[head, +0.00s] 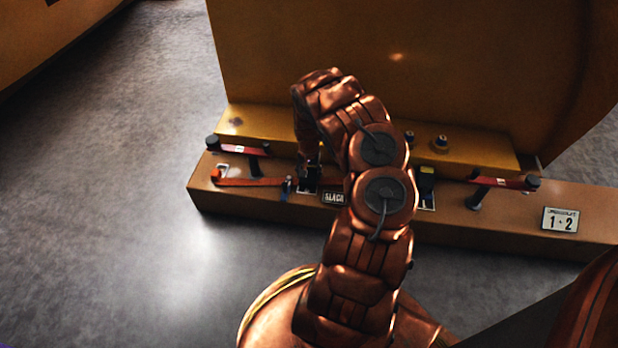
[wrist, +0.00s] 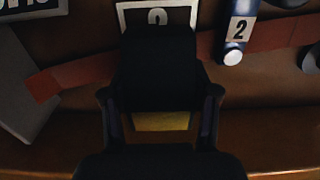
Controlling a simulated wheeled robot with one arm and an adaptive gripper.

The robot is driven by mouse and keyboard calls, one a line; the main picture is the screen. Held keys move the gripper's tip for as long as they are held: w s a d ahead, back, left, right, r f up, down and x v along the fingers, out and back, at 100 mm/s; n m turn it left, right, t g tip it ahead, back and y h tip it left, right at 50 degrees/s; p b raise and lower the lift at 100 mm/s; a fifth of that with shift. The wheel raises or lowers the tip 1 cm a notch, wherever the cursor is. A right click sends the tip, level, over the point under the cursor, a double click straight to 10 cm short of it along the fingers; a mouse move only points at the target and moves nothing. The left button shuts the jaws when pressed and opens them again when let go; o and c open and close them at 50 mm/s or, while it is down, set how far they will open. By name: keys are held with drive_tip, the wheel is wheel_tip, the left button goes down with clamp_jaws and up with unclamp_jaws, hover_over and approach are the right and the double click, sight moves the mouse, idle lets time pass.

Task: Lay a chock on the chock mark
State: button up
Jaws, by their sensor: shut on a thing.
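My gripper (head: 309,160) reaches down over the left part of the long brown beam (head: 500,225). It is shut on a dark block with a yellow face, which looks like a chock (wrist: 158,70), seen between the fingers in the wrist view. Whether it touches the beam I cannot tell.
A red strap (head: 250,182) runs along the beam, passing behind the held block in the wrist view. A small cylinder marked 2 (wrist: 236,40) stands close by. The yellow casting (head: 300,45) rises behind.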

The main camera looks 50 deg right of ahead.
drive_tip(key=shift+f, duration=0.35)
drive_tip(key=shift+f, duration=0.15)
drive_tip(key=o, duration=1.5)
